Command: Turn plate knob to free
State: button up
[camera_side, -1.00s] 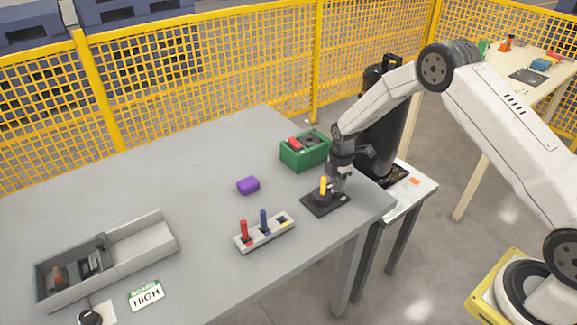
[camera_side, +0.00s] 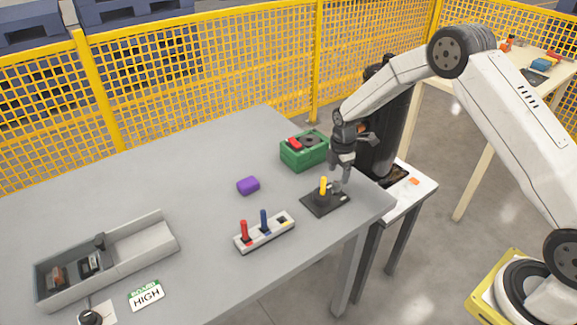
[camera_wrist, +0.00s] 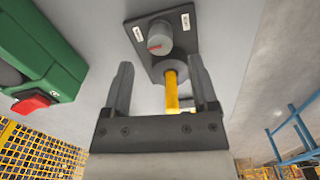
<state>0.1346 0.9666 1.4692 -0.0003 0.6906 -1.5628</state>
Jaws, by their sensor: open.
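The dark plate (camera_side: 318,206) lies flat near the right corner of the grey table. A yellow lever (camera_side: 323,187) stands upright on it. In the wrist view the plate (camera_wrist: 152,72) carries a round grey knob (camera_wrist: 159,38) with a red mark on its top, between two small white labels too small to read. The yellow lever (camera_wrist: 171,92) shows between my fingers, rising from a round grey base. My gripper (camera_side: 344,178) is just above the plate's far right side. The wrist view shows my gripper (camera_wrist: 161,62) open, with its fingers apart and nothing clamped.
A green box (camera_side: 304,152) with a red part stands behind the plate. A block with red and blue levers (camera_side: 264,232) lies to its left. A purple block (camera_side: 248,186) is farther left. A grey tray (camera_side: 140,240) and a sign (camera_side: 146,295) lie at left.

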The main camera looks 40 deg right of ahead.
aim_at(337, 183)
jog(key=shift+r, duration=1.8)
jog(key=shift+s+a+r, duration=0.1)
jog(key=shift+s+r, duration=0.1)
jog(key=shift+r, duration=0.05)
jog(key=s+a+r+m, duration=0.2)
jog(key=s+r+m, duration=0.1)
jog(key=s+m, duration=0.2)
jog(key=s+a+r+m+t, duration=0.1)
jog(key=s+a+r+m, duration=0.1)
jog(key=s+m, duration=0.4)
jog(key=s+a+r+m+t, duration=0.1)
jog(key=s+r+m, duration=0.3)
jog(key=s, duration=0.8)
jog(key=shift+s+a+r+m, duration=0.25)
jog(key=shift+a+m, duration=0.45)
jog(key=shift+a, duration=0.2)
